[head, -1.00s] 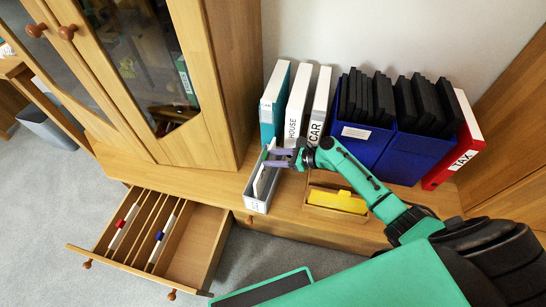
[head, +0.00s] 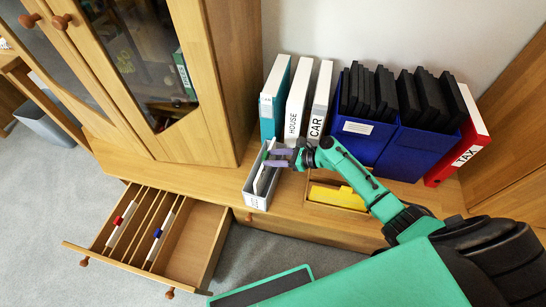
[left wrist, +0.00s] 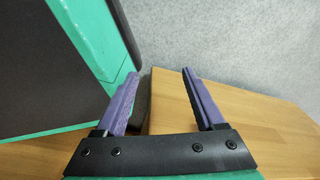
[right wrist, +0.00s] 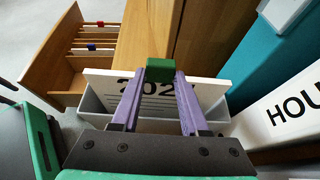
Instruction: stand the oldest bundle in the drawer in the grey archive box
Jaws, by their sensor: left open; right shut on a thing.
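The grey archive box (head: 256,201) stands on the low wooden unit, left of the arm. A white bundle (right wrist: 205,90) with a green clip (right wrist: 160,71) stands in the box, leaning a little. Its label reads "202" and a last digit that my fingers partly hide. My right gripper (head: 275,158) is shut on the green clip; it also shows in the right wrist view (right wrist: 158,80). The open drawer (head: 190,247) holds a bundle with a red clip (head: 122,222) and one with a blue clip (head: 160,235). My left gripper (left wrist: 160,75) is open and empty, away from these.
Teal, HOUSE (head: 297,103) and CAR (head: 319,105) binders stand behind the box. Blue holders (head: 364,140) with black files and a red TAX binder (head: 466,150) are to the right. A wooden tray with yellow cards (head: 340,197) is beside the box. A glass-door cabinet is left.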

